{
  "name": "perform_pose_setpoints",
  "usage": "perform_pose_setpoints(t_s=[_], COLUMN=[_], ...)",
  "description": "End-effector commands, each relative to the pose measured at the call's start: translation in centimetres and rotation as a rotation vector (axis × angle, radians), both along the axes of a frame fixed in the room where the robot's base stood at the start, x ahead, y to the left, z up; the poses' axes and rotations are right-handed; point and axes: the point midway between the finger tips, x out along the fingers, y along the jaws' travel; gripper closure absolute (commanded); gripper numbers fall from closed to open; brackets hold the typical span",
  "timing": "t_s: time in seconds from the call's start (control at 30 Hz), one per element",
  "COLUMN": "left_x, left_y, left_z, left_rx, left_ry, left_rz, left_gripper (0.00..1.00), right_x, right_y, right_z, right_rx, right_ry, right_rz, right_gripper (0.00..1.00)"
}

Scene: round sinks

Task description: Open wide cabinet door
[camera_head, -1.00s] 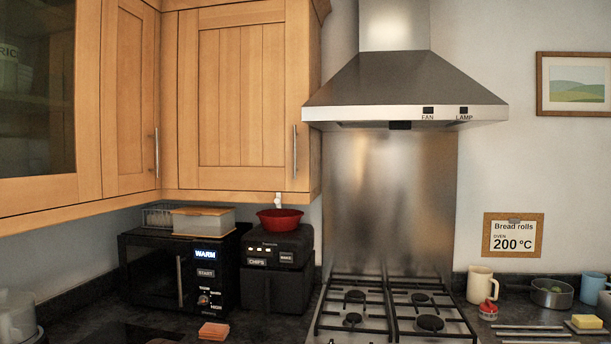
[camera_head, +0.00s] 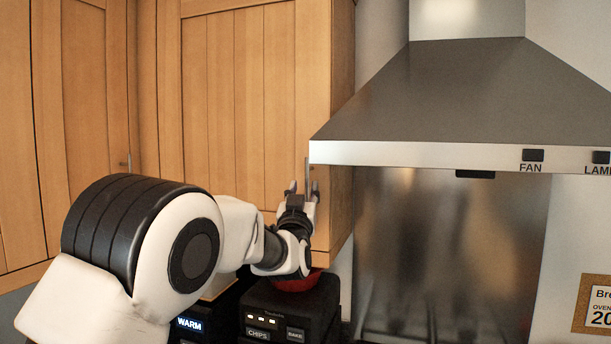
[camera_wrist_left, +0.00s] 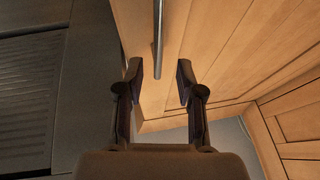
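The wide cabinet door (camera_head: 235,100) is the pale wooden upper door left of the hood, and it looks shut. Its thin vertical metal handle (camera_head: 307,172) is near the door's right edge. My left gripper (camera_head: 302,188) is raised at the handle's lower part with its fingers apart. In the left wrist view, the handle (camera_wrist_left: 158,35) comes down from the top, and its lower end lies between the two open fingertips (camera_wrist_left: 159,72). A gap shows on both sides of the handle. My right gripper is not in view.
The steel range hood (camera_head: 460,95) stands close to the right of the cabinet. A narrower cabinet door (camera_head: 88,110) is at the left. Below are a black appliance (camera_head: 285,318) with a red bowl (camera_head: 293,284) on top and a microwave (camera_head: 190,325), partly hidden by my arm.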

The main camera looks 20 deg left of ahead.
Motion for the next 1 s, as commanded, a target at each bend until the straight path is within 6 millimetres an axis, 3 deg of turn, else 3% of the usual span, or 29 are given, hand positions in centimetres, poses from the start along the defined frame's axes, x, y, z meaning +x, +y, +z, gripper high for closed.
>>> perform_pose_setpoints(t_s=[0.03, 0.13, 0.47, 0.5, 0.6, 1.0], left_x=[1.0, 2.6, 3.7, 3.7, 3.7, 3.4], left_y=[0.2, 0.5, 0.6, 0.6, 0.6, 1.0], left_z=[1.1, 1.5, 1.4, 1.4, 1.4, 1.0], left_rx=[-0.001, -0.001, 0.0, 0.0, 0.001, -0.001], left_ry=[0.001, 0.003, 0.004, 0.004, 0.004, 0.006], left_rz=[0.001, 0.0, 0.0, 0.0, -0.001, -0.011], left_gripper=[0.63, 0.63, 0.63, 0.67, 1.0, 1.0], right_x=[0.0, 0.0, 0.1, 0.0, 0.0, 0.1], right_y=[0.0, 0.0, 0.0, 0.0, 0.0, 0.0], right_z=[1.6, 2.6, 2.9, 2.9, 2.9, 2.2], right_rx=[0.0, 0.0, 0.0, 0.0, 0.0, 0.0], right_ry=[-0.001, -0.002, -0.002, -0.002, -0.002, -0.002], right_rz=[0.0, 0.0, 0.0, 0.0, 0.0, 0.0], right_gripper=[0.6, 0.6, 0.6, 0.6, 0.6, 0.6])
